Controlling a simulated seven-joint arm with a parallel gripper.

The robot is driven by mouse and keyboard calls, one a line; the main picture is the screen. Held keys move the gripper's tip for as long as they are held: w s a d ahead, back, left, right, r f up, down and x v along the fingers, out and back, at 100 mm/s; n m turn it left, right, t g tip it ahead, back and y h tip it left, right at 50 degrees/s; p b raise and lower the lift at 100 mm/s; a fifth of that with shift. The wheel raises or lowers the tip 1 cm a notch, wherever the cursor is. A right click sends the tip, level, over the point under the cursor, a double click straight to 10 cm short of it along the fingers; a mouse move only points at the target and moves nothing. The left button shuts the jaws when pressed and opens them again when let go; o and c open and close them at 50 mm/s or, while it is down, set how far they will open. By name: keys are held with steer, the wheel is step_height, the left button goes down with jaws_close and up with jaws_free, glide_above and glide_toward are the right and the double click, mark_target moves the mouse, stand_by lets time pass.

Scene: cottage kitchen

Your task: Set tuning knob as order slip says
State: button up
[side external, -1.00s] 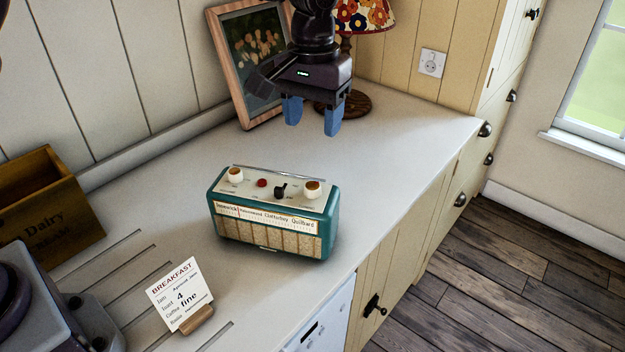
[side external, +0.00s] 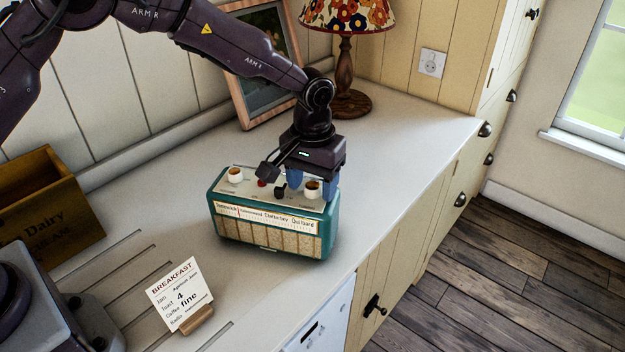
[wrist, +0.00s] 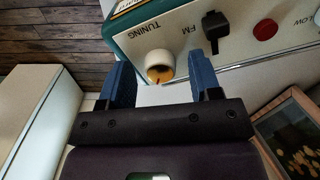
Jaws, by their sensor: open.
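A teal radio (side external: 225,234) with a cream top stands on the counter. Its tuning knob (side external: 313,187), white with an orange-brown cap, is at the right end of the top. In the wrist view the knob (wrist: 152,63) shows beside the word TUNING, with a dark mark on its cap. My gripper (side external: 312,192) is open, pointing down, one blue finger on each side of the knob; I cannot tell whether they touch it. The dial's red pointer (side external: 239,212) is near its left end, by "Fenwick". The order slip (side external: 180,292) is headed BREAKFAST; its Radio line is too small to read.
The radio top also carries a black FM switch (wrist: 215,27), a red button (wrist: 265,29) and a left knob (side external: 235,175). A picture frame (side external: 238,100) and a lamp (side external: 350,75) stand behind. A wooden crate (side external: 85,215) is at left. Counter right of the radio is clear.

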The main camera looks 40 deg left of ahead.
steer(key=c, duration=0.9)
steer(key=shift+c, duration=0.2)
steer(key=shift+m, duration=0.3)
steer(key=shift+r+m, duration=0.1)
steer(key=shift+m, duration=2.6)
steer(key=o, duration=0.9)
steer(key=shift+o, duration=0.2)
